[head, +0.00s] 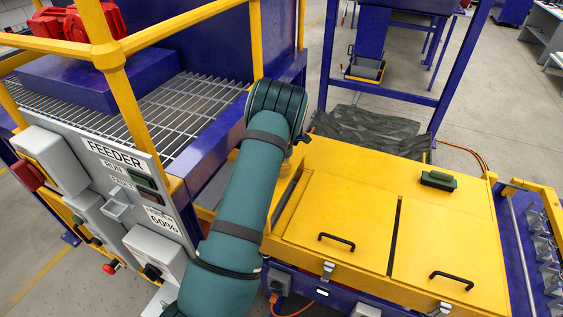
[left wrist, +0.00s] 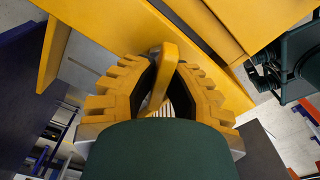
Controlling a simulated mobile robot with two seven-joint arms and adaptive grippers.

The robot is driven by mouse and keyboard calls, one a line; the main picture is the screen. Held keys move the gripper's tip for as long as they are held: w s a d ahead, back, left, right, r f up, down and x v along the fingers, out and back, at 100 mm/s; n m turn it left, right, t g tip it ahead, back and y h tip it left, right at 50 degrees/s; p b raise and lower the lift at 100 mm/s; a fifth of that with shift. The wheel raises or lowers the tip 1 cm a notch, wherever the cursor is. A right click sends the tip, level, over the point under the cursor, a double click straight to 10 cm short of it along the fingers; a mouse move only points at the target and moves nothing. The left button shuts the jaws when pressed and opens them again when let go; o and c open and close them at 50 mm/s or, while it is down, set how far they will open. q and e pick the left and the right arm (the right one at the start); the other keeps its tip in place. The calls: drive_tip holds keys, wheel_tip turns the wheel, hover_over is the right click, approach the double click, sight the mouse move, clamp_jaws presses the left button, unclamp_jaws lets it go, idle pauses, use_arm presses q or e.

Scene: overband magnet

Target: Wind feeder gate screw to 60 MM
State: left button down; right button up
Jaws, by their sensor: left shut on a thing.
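My left gripper (left wrist: 165,68) shows in the left wrist view with its stepped yellow fingers on both sides of a yellow bar (left wrist: 161,82). It is shut on this bar, which stands beside a yellow panel edge. I cannot tell whether the bar is the handle of the feeder gate screw. In the head view my teal left arm reaches up to the gap between the feeder and the yellow cover, and hides most of the gripper and what it holds. No millimetre scale or pointer is readable. My right gripper is not seen in the head view.
The feeder panel (head: 103,150) with its 60% sign (head: 161,219) stands at left, below a yellow railing (head: 118,85). The yellow cover (head: 340,215) with black handles lies right of my arm. A grating (head: 165,110) lies behind the panel. Open floor shows at upper right.

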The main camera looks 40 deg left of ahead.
use_arm(q)
drive_tip(key=shift+n, duration=0.5)
drive_tip(key=shift+n+p, duration=0.45)
drive_tip(key=shift+n, duration=0.45)
drive_tip(key=shift+n+p, duration=0.35)
drive_tip(key=shift+n, duration=1.15)
drive_tip(key=shift+n+p, duration=0.5)
drive_tip(key=shift+n, duration=1.9)
